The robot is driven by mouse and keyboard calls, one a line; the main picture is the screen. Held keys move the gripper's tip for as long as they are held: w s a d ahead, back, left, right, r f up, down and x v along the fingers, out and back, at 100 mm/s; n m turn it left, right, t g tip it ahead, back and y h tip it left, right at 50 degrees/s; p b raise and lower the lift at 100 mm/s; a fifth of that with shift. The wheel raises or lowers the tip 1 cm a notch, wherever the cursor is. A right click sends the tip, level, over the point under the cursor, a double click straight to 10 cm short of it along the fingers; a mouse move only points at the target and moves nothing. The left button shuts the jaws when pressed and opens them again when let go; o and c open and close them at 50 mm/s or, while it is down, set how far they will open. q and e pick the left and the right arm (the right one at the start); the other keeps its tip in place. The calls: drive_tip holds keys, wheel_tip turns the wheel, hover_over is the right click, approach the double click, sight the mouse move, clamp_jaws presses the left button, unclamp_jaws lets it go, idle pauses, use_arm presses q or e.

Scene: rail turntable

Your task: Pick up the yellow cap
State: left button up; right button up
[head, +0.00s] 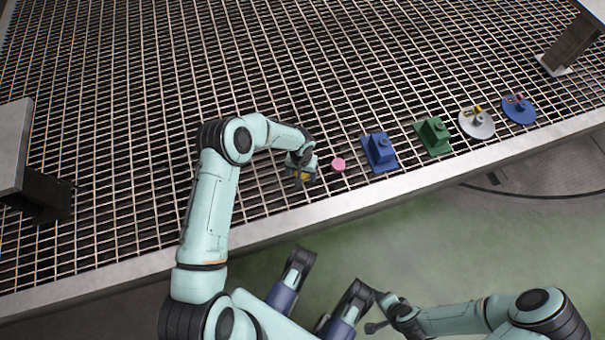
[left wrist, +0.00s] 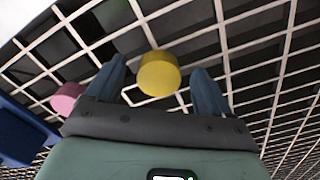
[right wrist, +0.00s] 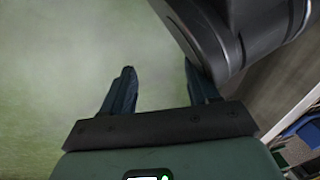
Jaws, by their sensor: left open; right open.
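The yellow cap (left wrist: 159,74) is a short round cylinder on the grating. In the left wrist view it lies between the two spread fingers of my left gripper (left wrist: 158,85), with a gap on each side. In the head view my left gripper (head: 301,180) is over the yellow cap (head: 303,176), which is mostly hidden by it. My left gripper is open and empty. My right gripper (right wrist: 160,88) is open and empty, away from the grating above the green floor.
A pink cap (head: 338,164) lies just right of the left gripper. Farther right stand a blue block (head: 379,150), a green block (head: 434,134), a grey disc (head: 477,123) and a blue disc (head: 518,109).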

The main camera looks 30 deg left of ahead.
use_arm(q)
drive_tip(key=shift+c, duration=0.3)
drive_tip(key=c, duration=1)
drive_tip(key=shift+r, duration=0.15)
use_arm(e)
drive_tip(key=shift+r, duration=0.1)
drive_tip(key=w+r+t+p, duration=0.1)
drive_tip(key=w+r+p, duration=0.2)
drive_tip(key=w+r, duration=0.1)
use_arm(q)
drive_tip(key=shift+r+p, duration=0.9)
drive_tip(key=shift+r, duration=9.05)
use_arm(e)
drive_tip(key=shift+n+g+y, duration=0.3)
drive_tip(key=shift+g, duration=0.2)
drive_tip(key=shift+s+a+r, duration=0.4)
drive_tip(key=shift+s+a, duration=0.1)
drive_tip(key=shift+s, duration=0.25)
drive_tip(key=shift+s+a+r, duration=0.45)
drive_tip(key=shift+s, duration=0.25)
drive_tip(key=shift+s+a+r, duration=0.4)
drive_tip(key=shift+s+a, duration=0.1)
drive_tip(key=shift+s, duration=0.25)
